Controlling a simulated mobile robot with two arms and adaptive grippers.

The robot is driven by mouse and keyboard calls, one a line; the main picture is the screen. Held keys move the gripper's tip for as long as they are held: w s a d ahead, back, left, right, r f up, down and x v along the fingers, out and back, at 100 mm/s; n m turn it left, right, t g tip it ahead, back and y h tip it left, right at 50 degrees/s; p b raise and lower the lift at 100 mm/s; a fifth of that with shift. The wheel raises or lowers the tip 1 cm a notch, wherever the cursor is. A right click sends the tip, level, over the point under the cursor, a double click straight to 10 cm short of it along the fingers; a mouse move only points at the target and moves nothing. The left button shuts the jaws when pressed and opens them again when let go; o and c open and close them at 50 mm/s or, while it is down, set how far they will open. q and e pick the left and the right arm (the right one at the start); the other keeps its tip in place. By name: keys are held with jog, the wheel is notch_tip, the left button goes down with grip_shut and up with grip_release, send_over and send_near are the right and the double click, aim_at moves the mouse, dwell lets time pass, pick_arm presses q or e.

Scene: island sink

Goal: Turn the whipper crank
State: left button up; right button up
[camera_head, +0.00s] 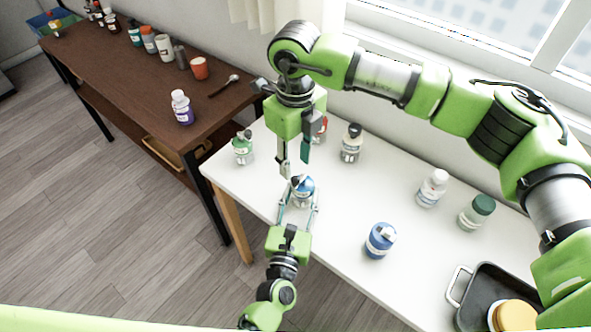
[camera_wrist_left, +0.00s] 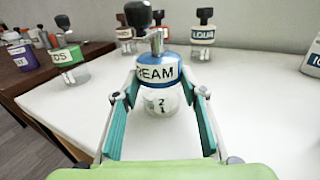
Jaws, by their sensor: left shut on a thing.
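The whipper is a clear jar (camera_wrist_left: 163,100) with a blue lid (camera_wrist_left: 157,70) and a white label reading "REAM" in the left wrist view. A metal crank (camera_wrist_left: 156,40) with a dark knob (camera_wrist_left: 138,14) stands on its lid. In the head view the whipper (camera_head: 303,189) stands near the table's left front edge. My left gripper (camera_head: 299,202) is shut around the jar's sides, one finger on each side. My right gripper (camera_head: 295,165) points down above the whipper with its fingers apart. It looks empty, and any contact with the crank cannot be told.
A green-labelled jar (camera_head: 243,148), a dark-topped jar (camera_head: 351,144), a blue jar (camera_head: 380,240) and other bottles stand on the white table (camera_head: 345,205). A dark tray (camera_head: 473,304) is at the lower right. A brown table (camera_head: 140,80) with several containers is at the left.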

aim_at(295, 179)
notch_tip(295, 179, up, 7)
dwell(0.3)
jog(key=shift+f, duration=0.2)
dwell(0.3)
notch_tip(295, 179, down, 12)
jog(key=shift+r, duration=0.1)
dwell(0.4)
grip_shut()
